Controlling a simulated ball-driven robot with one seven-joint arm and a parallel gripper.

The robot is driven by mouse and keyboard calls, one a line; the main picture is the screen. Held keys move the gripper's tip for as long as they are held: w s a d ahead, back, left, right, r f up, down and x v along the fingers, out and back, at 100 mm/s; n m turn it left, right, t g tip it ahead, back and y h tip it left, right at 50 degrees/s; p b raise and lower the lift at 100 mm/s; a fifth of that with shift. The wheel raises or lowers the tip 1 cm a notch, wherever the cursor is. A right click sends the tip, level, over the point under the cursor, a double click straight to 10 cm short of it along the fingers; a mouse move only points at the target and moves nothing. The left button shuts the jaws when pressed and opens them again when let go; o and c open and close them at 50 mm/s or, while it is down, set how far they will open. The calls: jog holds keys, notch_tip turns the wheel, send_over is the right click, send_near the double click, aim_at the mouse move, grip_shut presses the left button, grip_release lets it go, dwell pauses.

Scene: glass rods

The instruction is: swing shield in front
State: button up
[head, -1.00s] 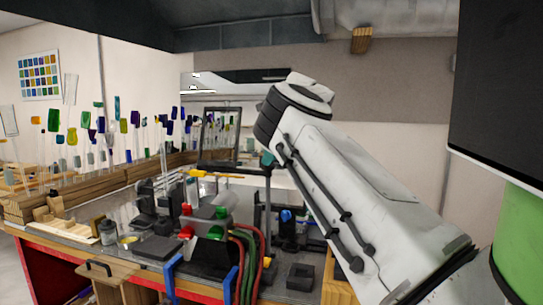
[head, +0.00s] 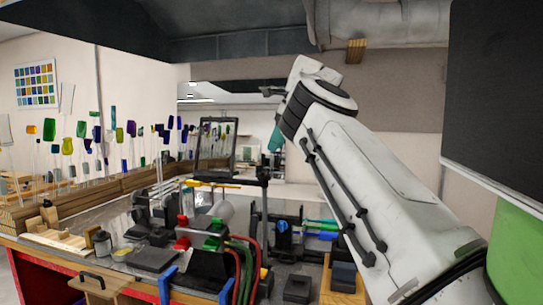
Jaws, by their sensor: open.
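The shield looks to be the clear, dark-framed panel (head: 216,146), standing upright over the back of the bench. A dark bar at its lower edge runs right to the top of a black post (head: 264,205). A yellow-orange bar (head: 213,184) lies just below the panel. My arm rises from the lower right, its bent end up and right of the panel. A small teal piece (head: 276,140) below that end appears to be part of my gripper, apart from the post and panel. The rest of the gripper is hidden behind the arm. I see nothing held.
Red and green clamps (head: 211,235) with hoses stand at the bench's front middle. A row of coloured glass paddles (head: 105,140) lines the left back in wooden racks. Blue and green-tipped items (head: 318,228) lie right of the post. A dark hood (head: 230,35) hangs overhead.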

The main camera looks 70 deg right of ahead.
jog(key=v, duration=0.2)
jog(key=shift+s+r, duration=0.1)
jog(key=shift+r, duration=0.25)
jog(key=shift+f, duration=0.1)
